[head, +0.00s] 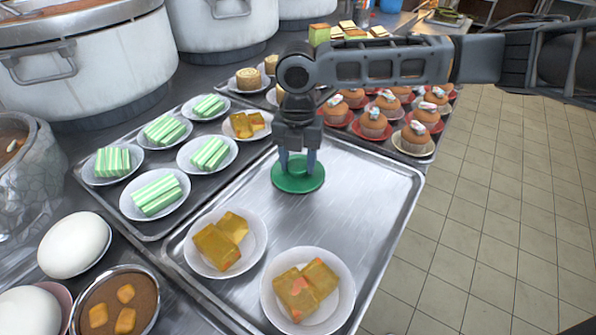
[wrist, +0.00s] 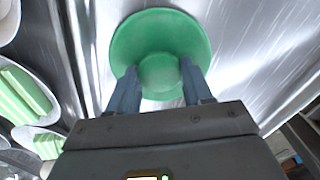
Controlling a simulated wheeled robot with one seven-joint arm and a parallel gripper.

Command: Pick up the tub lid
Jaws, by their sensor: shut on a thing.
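The tub lid is a round green disc (head: 298,182) over the bare back part of a metal tray. In the wrist view the green lid (wrist: 160,42) has a raised round knob in its middle, between my fingertips. My gripper (head: 298,165) points straight down and is shut on the lid's knob. Its two fingers also show in the wrist view (wrist: 160,80), one on each side of the knob. I cannot tell whether the lid touches the tray or is just above it.
The metal tray (head: 365,190) also holds two plates of orange-yellow cakes (head: 222,243) at the front. Plates of green striped cakes (head: 157,192) stand to the left. Cupcakes (head: 373,122) stand behind right. Large white stockpots (head: 110,70) stand at the back left. Tiled floor is at right.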

